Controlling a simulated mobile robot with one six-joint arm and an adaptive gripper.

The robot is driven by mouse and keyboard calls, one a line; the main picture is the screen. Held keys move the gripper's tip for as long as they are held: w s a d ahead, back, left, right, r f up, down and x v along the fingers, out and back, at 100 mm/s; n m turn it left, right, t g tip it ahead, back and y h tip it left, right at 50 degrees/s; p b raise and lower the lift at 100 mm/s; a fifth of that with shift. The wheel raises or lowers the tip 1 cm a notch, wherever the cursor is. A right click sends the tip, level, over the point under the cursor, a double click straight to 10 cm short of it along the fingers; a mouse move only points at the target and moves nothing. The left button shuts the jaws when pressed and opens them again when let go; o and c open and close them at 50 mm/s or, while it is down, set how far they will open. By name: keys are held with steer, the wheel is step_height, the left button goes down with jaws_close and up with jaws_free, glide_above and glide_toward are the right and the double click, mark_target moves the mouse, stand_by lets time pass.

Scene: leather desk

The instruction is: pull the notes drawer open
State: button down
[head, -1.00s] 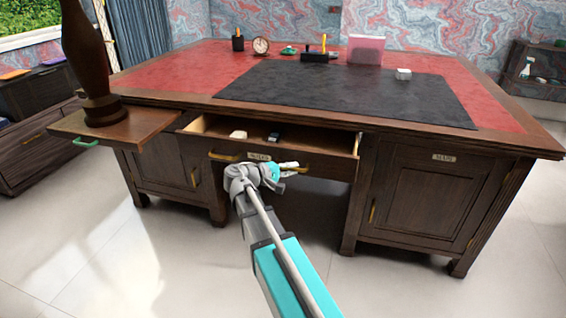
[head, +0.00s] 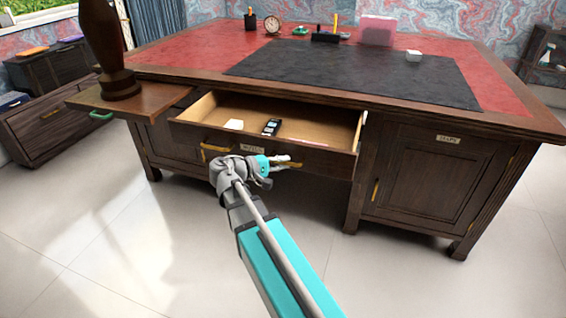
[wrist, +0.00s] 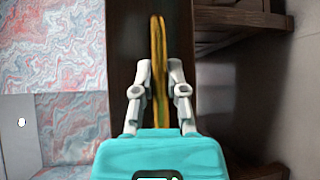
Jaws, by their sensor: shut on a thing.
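The notes drawer (head: 335,162) under the desk top is pulled out, with its pale wooden inside showing in the head view. Its small label (head: 252,148) is on the front, too blurred to read surely. A brass handle (head: 216,150) is at the left of the front. My gripper (head: 290,162) is at the right-hand handle, which it mostly hides. In the wrist view my gripper (wrist: 160,75) has its two fingers on either side of the brass handle (wrist: 158,38), shut on it.
A cabinet door (head: 440,185) is at right. The floor in front is clear.

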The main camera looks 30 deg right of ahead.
steer(key=c, duration=0.7)
jaws_free()
steer(key=shift+s+a, duration=0.1)
